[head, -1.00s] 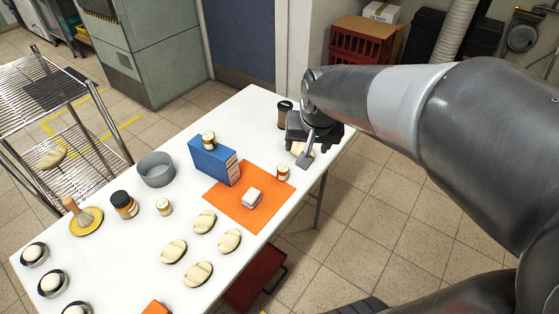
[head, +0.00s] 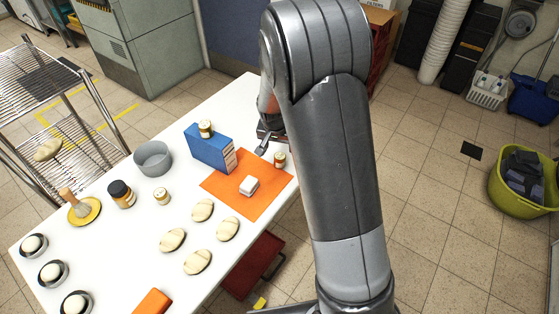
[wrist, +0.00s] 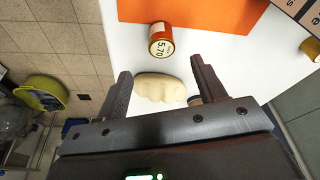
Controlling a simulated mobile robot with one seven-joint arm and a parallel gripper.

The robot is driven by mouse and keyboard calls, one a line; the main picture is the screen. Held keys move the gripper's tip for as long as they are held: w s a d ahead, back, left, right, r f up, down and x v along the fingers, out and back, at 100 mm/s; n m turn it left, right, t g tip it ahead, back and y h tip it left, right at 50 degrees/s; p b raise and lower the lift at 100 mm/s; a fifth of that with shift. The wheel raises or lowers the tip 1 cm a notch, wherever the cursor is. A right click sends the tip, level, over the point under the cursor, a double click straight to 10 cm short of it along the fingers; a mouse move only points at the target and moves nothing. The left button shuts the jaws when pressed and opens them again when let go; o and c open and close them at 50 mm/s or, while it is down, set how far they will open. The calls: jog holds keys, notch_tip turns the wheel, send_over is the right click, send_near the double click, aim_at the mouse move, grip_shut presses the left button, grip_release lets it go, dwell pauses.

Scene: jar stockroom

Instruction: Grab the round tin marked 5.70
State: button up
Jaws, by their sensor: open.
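The round tin marked 5.70 (wrist: 161,42) has an orange-brown side and a pale lid with the number readable in the wrist view. It stands at the edge of the orange mat; in the head view the small tin (head: 280,160) is just right of my gripper (head: 266,142), partly against my arm. In the wrist view my gripper (wrist: 161,70) is open and empty. The tin is beyond its fingertips, roughly centred between them. A pale dough piece (wrist: 160,88) lies between the fingers in that view, below them on the table.
Similar small tins stand on the blue box (head: 208,150) and on the white table near the dark-lidded jar (head: 121,193). A white block (head: 249,186) lies on the orange mat (head: 222,189). Several dough pieces lie in front. My arm hides the table's far right end.

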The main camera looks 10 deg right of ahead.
aim_at(279, 157)
jog(key=x, duration=1)
jog(key=shift+a, duration=0.15)
jog(key=c, duration=1.1)
